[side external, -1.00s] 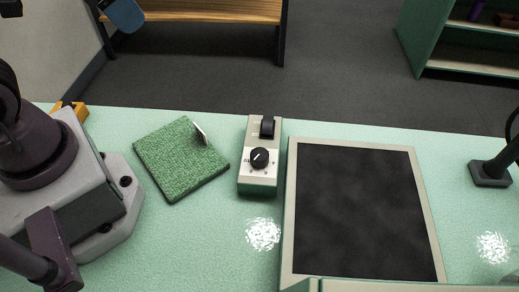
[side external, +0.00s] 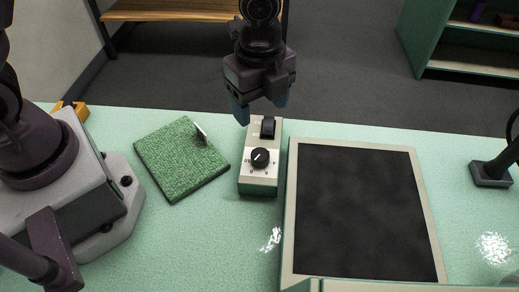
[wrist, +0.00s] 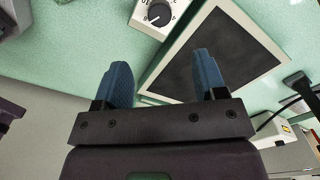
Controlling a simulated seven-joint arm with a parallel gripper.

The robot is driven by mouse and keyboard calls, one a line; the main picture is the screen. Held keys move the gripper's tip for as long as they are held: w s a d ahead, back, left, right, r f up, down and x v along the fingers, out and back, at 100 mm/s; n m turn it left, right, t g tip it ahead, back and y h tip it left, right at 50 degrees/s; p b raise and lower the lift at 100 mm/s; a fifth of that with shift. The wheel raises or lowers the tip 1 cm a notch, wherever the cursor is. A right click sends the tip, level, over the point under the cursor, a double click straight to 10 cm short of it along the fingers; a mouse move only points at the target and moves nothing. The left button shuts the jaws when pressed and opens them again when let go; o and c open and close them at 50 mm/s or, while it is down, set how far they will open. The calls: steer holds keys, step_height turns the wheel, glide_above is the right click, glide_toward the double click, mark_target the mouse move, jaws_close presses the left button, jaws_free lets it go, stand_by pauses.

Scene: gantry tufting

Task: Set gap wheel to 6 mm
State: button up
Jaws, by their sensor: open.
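The control box (side external: 246,176) is a small beige and green unit on the table, left of the dark panel. It carries a round black knob (side external: 260,158) with a white pointer line and printed marks around it. Behind the knob is a black thumbwheel (side external: 267,127). My gripper (side external: 260,112) hangs above the far end of the box, its blue fingers apart and empty. In the wrist view my gripper (wrist: 160,80) is open, and the knob (wrist: 159,14) shows at the top edge. The marks are too small to read surely, and the wheel is outside the wrist view.
A dark panel in a beige frame (side external: 290,230) lies right of the box. A green tufted square (side external: 180,160) with a small upright tag (side external: 201,134) lies left. A black stand (side external: 490,174) is at the far right. The table's front middle is clear.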

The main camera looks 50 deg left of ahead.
mark_target(259, 154)
step_height(259, 154, down, 13)
stand_by(0.5)
steer(key=c, duration=0.9)
steer(key=n, duration=0.5)
steer(key=shift+n, duration=0.4)
steer(key=n, duration=0.5)
steer(key=shift+s+n, duration=0.1)
steer(key=shift+n, duration=0.2)
